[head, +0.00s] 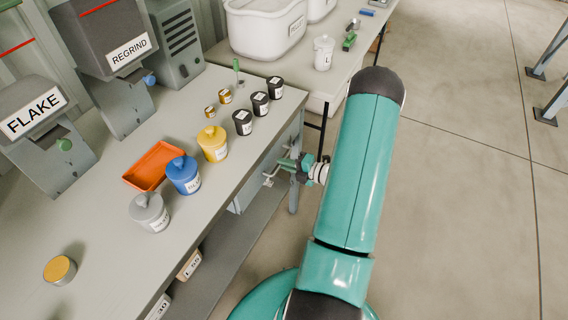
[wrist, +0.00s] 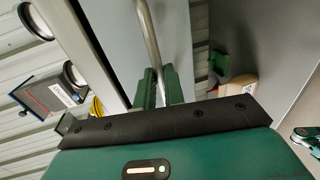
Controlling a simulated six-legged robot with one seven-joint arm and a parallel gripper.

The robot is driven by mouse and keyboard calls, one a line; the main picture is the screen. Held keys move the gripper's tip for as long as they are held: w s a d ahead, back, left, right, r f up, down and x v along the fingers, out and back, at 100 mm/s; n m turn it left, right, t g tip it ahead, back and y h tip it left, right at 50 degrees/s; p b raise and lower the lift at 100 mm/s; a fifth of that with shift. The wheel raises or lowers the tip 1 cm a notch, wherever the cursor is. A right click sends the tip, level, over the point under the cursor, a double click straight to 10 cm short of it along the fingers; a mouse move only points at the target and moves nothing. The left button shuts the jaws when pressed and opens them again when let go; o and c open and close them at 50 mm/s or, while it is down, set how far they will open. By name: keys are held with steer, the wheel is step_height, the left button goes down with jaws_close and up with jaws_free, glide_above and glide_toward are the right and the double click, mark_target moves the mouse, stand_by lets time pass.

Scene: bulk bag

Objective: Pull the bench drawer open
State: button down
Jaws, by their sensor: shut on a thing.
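The bench drawer (head: 252,183) is a grey-blue box under the right edge of the grey bench top. A bare metal bar handle (head: 268,180) stands out from its front. My gripper (head: 284,168) reaches the handle from the right, beyond my teal arm. In the wrist view, the handle (wrist: 149,38) runs down between the two green fingers of my gripper (wrist: 158,88), which are shut on it. The drawer's smooth grey front (wrist: 180,22) lies behind the handle. Part of the drawer is hidden below the bench top, and I cannot tell whether it stands out at all.
The bench top (head: 105,250) carries an orange tray (head: 148,172), a blue pot (head: 184,178), a yellow pot (head: 213,147), a grey pot (head: 149,214) and several dark jars. A bench leg (head: 294,192) stands close to my gripper. The floor (head: 460,200) on the right is clear.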

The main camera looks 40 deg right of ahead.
steer(key=f+v, duration=0.3)
steer(key=v, duration=1.2)
steer(key=s+f+v, duration=0.1)
steer(key=f+v, duration=0.2)
steer(key=v, duration=1.1)
steer(key=shift+s, duration=0.55)
steer(key=shift+d, duration=0.15)
steer(key=c, duration=1.5)
jaws_free()
steer(key=v, duration=1.3)
steer(key=shift+s, duration=0.4)
steer(key=shift+w+d, duration=0.1)
